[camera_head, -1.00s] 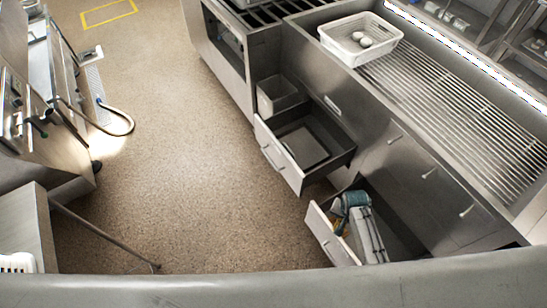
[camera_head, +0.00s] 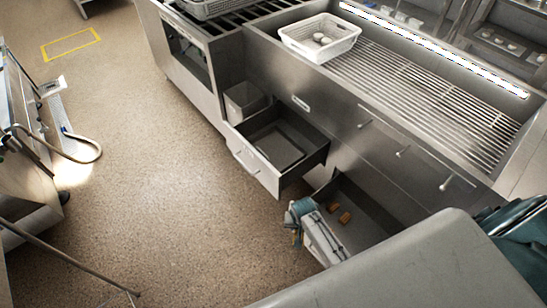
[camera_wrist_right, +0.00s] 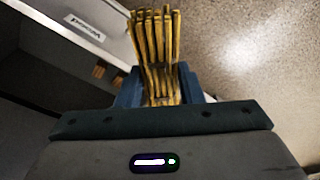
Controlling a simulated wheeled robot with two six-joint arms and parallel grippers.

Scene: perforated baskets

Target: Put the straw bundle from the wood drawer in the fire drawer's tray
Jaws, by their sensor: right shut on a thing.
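My right gripper (camera_head: 299,212), blue-green on a pale arm, is at the front left edge of the lower open drawer, the wood drawer (camera_head: 378,228). It is shut on the straw bundle, a sheaf of yellow stalks (camera_wrist_right: 155,45) in the right wrist view, beside the labelled drawer front (camera_wrist_right: 85,28). In the head view the bundle is mostly hidden by the gripper. Two orange-brown pieces (camera_head: 345,217) lie in the wood drawer. The upper open drawer, taken as the fire drawer (camera_head: 257,165), holds a flat grey tray (camera_head: 278,150). My left gripper is out of view.
A white perforated basket (camera_head: 318,38) with pale round items stands on the slatted counter (camera_head: 425,85). A grey bin (camera_head: 244,101) stands behind the upper drawer. Bar handles (camera_head: 403,152) stick out along the cabinet front. The floor (camera_head: 170,190) left of the drawers is clear.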

